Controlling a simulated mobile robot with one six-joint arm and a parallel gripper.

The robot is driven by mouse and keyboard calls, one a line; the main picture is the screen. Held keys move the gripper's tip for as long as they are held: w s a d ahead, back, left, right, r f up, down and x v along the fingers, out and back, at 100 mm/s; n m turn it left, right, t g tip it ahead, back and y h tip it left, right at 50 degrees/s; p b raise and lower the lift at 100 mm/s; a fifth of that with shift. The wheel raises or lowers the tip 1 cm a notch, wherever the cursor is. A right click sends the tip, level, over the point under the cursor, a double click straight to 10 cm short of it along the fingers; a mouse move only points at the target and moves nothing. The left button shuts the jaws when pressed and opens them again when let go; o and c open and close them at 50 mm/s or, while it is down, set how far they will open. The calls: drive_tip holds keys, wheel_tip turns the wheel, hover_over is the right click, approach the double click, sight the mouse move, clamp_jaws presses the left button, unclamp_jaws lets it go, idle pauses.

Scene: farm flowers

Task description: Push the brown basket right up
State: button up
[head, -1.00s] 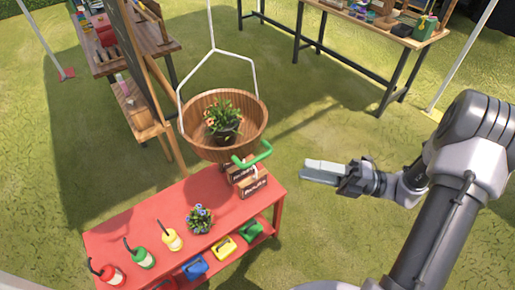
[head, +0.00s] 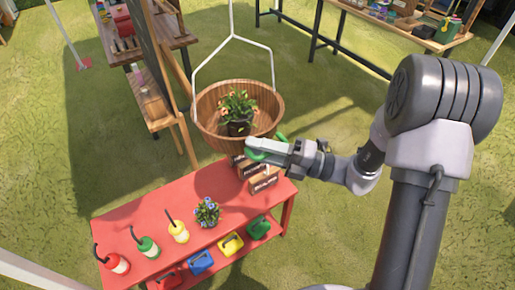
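The brown basket (head: 207,122) hangs from a white frame (head: 232,40) behind the red table. A potted plant with orange flowers (head: 238,108) stands inside it. A green handle (head: 281,136) is at the basket's front right and is partly hidden by my gripper. My gripper (head: 254,146) comes in from the right, with its fingertips over the handle in the head view. I cannot tell whether they touch the handle, and the finger gap is not clear.
The red table (head: 150,203) bears red, green and yellow bottles, a blue-flowered plant (head: 207,212) and small dark boxes (head: 262,182) under the basket. Watering cans (head: 230,244) sit on its lower shelf. A wooden easel (head: 160,80) stands left of the basket. Grass at right is open.

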drive_tip(key=shift+c, duration=0.4)
clamp_jaws()
idle(0.9)
